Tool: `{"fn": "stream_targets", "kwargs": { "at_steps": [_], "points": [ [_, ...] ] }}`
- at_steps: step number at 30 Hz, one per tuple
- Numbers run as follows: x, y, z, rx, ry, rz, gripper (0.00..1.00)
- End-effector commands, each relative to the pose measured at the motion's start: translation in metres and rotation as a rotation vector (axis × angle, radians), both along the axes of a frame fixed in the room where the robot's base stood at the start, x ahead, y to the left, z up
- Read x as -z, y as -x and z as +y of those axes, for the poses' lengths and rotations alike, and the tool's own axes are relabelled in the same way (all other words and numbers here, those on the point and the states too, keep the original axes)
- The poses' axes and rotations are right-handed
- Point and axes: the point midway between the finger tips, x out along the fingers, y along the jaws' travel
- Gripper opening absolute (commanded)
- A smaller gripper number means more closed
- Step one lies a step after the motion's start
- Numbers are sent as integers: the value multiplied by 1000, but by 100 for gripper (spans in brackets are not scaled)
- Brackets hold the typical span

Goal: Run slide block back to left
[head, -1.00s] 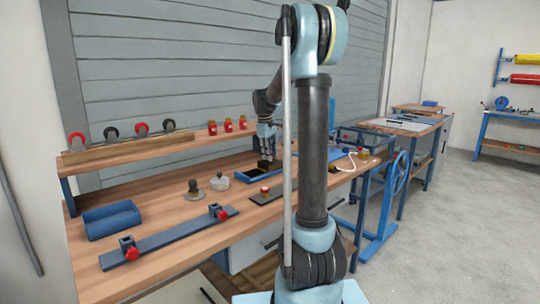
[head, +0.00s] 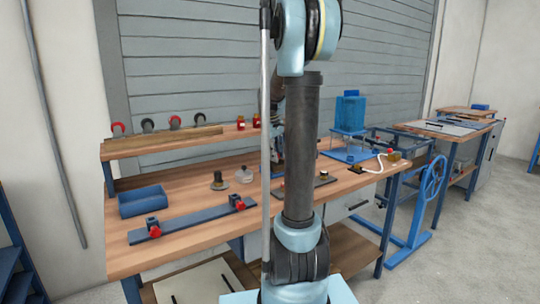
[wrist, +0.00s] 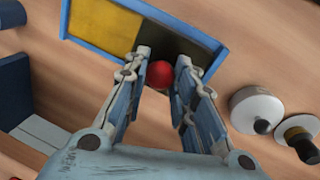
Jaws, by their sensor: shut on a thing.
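In the wrist view my gripper (wrist: 162,57) is shut on a red ball knob (wrist: 160,75), held between its two fingertips. The knob is over the dark right part (wrist: 180,38) of a shallow blue-framed tray (wrist: 215,66). A yellow panel (wrist: 100,27) fills the tray's left part. I cannot tell which piece is the slide block, or how the knob joins it; the fingers hide that spot. In the head view my gripper (head: 278,147) is mostly hidden behind my own arm, and so is most of the tray.
On the bench, left of my arm, are a blue bin (head: 143,202), a long blue rail with red knobs (head: 190,223), a dark-knobbed piece (head: 218,182) and a pale lidded pot (head: 244,175). A blue tower (head: 349,112) and a handwheel (head: 432,185) stand right.

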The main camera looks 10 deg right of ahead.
Motion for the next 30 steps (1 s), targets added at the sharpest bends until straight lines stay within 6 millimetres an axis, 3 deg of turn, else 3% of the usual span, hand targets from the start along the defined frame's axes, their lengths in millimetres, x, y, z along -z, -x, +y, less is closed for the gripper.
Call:
{"fn": "stream_targets", "kwargs": {
  "at_steps": [14, 15, 17, 30],
  "points": [
    [-1, 1, -2, 13, -3, -6, 0],
    [-1, 1, -2, 13, -3, -6, 34],
    [-1, 2, -2, 13, -4, -5, 46],
    [-6, 4, -5, 17, -1, -2, 46]
  ]
}}
